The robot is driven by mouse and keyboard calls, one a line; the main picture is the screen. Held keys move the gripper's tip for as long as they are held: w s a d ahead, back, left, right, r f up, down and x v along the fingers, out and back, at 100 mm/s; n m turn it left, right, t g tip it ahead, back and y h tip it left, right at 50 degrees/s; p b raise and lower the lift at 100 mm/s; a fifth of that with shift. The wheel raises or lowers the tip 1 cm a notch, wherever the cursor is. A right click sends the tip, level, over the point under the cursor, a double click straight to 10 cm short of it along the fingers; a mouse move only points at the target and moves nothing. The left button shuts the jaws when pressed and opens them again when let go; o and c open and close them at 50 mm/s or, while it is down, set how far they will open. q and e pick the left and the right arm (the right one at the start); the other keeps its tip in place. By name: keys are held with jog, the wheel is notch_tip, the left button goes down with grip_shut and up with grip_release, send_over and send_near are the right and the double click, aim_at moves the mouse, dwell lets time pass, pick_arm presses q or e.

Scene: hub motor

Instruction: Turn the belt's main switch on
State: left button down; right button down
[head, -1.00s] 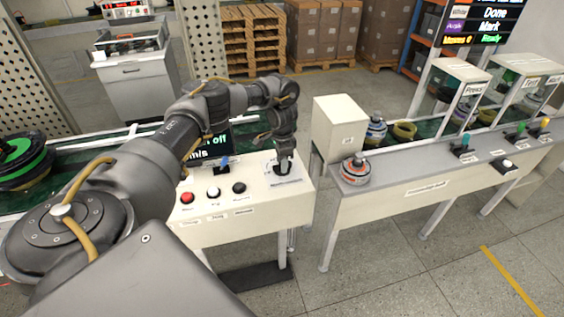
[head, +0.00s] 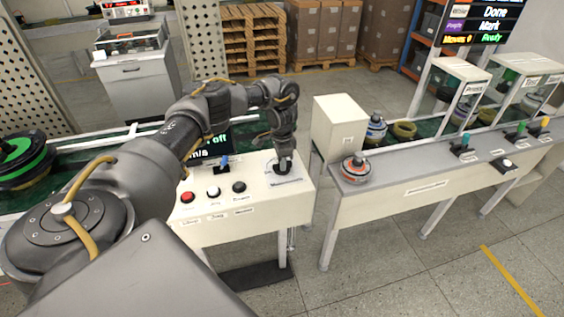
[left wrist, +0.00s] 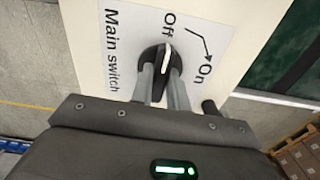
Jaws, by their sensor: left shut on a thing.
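The main switch (left wrist: 161,60) is a round black knob with a white pointer line, on a white plate (left wrist: 118,22) lettered "Main switch", "Off" and "On". The pointer is toward "Off"; a drawn arrow leads from there to "On". In the left wrist view my left gripper (left wrist: 162,76) has one finger on each side of the knob and is shut on it. In the head view my left gripper (head: 284,164) is at the right end of the white control panel (head: 262,207) and covers most of the switch. My right gripper is not in view.
The panel also carries a red button (head: 187,197), a white button (head: 213,192), a black button (head: 239,187) and a blue lever (head: 224,161). A second bench (head: 400,192) stands right, across a gap.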

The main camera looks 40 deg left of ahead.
pick_arm(q)
jog(key=m, duration=0.4)
jog(key=shift+m, duration=0.3)
jog(key=m+b, duration=0.1)
jog(key=m, duration=0.7)
jog(key=shift+r+m, duration=0.1)
jog(key=shift+m, duration=0.3)
jog(key=shift+m+b, duration=0.3)
jog(key=shift+m, duration=1.7)
jog(key=c, duration=1.4)
grip_release()
jog(key=shift+o, duration=0.2)
jog(key=shift+r, duration=0.1)
